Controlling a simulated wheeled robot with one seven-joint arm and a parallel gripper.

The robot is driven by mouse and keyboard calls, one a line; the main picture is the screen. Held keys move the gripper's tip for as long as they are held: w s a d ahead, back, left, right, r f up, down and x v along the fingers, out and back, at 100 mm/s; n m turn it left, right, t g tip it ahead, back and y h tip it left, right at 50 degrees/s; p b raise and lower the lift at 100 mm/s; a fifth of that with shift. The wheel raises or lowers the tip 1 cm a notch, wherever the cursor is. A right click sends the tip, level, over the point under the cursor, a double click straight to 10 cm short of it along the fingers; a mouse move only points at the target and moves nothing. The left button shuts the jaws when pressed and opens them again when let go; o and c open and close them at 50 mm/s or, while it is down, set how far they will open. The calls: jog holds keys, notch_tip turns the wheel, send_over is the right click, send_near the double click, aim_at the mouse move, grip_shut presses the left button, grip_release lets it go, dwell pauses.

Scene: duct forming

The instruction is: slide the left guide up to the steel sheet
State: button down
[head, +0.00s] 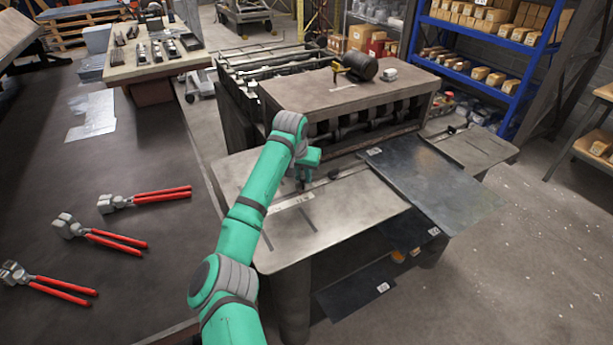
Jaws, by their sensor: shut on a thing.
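The steel sheet (425,185) is a dark grey plate lying on the right part of the machine's front table, overhanging its front edge. My gripper (303,186) is low over the table, left of the sheet, at the rail along the machine's mouth. It is shut on the left guide, which is small and mostly hidden by my gripper and arm. A dark knob (333,174) sits on the rail between my gripper and the sheet. Bare table shows between the gripper and the sheet's left edge, so the guide appears apart from the sheet.
The forming machine (345,95) stands behind, with a dark cylindrical motor (360,66) on top. A pale scale strip (292,202) and dark slots mark the table (345,215). More dark sheets (355,288) lie below. Several red-handled pliers (145,197) lie on the dark bench at left.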

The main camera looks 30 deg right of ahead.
jog(key=shift+d+r, duration=0.15)
jog(key=shift+d, duration=0.05)
jog(key=c, duration=1.6)
grip_release()
jog(key=shift+s, duration=0.1)
jog(key=shift+o, duration=0.2)
jog(key=shift+a, duration=0.15)
jog(key=v, duration=1)
jog(key=shift+r, duration=0.35)
jog(key=shift+a, duration=0.15)
